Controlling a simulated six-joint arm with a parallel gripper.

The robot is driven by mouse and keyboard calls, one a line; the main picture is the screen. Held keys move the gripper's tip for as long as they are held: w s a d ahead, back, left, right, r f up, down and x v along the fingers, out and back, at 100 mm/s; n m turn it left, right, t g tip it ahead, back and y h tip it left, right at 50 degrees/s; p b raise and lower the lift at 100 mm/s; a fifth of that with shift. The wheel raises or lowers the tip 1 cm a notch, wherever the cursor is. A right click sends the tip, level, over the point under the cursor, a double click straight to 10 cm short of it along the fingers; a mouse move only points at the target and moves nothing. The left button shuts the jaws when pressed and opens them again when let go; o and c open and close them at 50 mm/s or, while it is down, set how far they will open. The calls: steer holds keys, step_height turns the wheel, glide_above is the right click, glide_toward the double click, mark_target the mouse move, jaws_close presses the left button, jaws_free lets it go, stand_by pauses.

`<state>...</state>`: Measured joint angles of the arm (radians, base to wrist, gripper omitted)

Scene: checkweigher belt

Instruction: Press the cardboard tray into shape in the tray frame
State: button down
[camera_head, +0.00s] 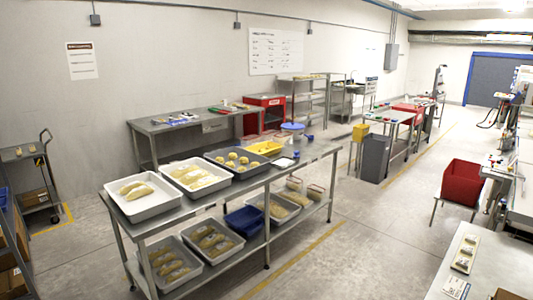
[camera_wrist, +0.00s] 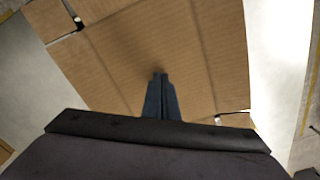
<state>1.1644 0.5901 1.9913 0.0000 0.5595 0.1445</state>
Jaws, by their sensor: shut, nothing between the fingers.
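The cardboard tray (camera_wrist: 140,50) shows in the wrist view as a flat brown corrugated sheet with creases and cut slots near its corners. It fills the upper middle of that view. My gripper (camera_wrist: 160,77) is shut and empty, with its fingertips over the middle of the cardboard. I cannot tell whether the tips touch it. The tray frame is mostly hidden under the cardboard; small dark and white bits show at the slots. In the head view my gripper is not seen, and a brown edge at the bottom right may be cardboard.
A pale surface (camera_wrist: 275,50) lies beside the cardboard in the wrist view. In the head view a grey table (camera_head: 490,268) at the lower right bears a strip of small items (camera_head: 465,253). A red bin (camera_head: 462,182) stands behind it. A steel bench with food trays stands at the left.

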steer(key=shift+f+b, duration=1.05)
steer(key=shift+f, duration=0.6)
steer(key=shift+r, duration=0.1)
step_height(320, 180, up, 11)
steer(key=p, duration=0.9)
steer(key=s+a, duration=0.1)
steer(key=a, duration=0.2)
steer(key=s+a+f+n+y, duration=0.1)
steer(key=a, duration=0.2)
steer(key=s+a+g+y, duration=0.1)
steer(key=s+a, duration=0.1)
steer(key=a, duration=0.1)
steer(key=shift+f, duration=0.15)
steer(key=w+a+r+n, duration=0.3)
steer(key=a+n, duration=0.1)
steer(key=a, duration=0.4)
steer(key=w+a+r+n+h+b, duration=0.1)
steer(key=w+a+r+n, duration=0.2)
steer(key=a, duration=0.6)
steer(key=w+a+r+n+t+h, duration=0.1)
steer(key=w+a+r+n, duration=0.2)
steer(key=a+n, duration=0.4)
steer(key=shift+w+a+r, duration=0.15)
steer(key=shift+w+a, duration=0.75)
steer(key=shift+a, duration=0.3)
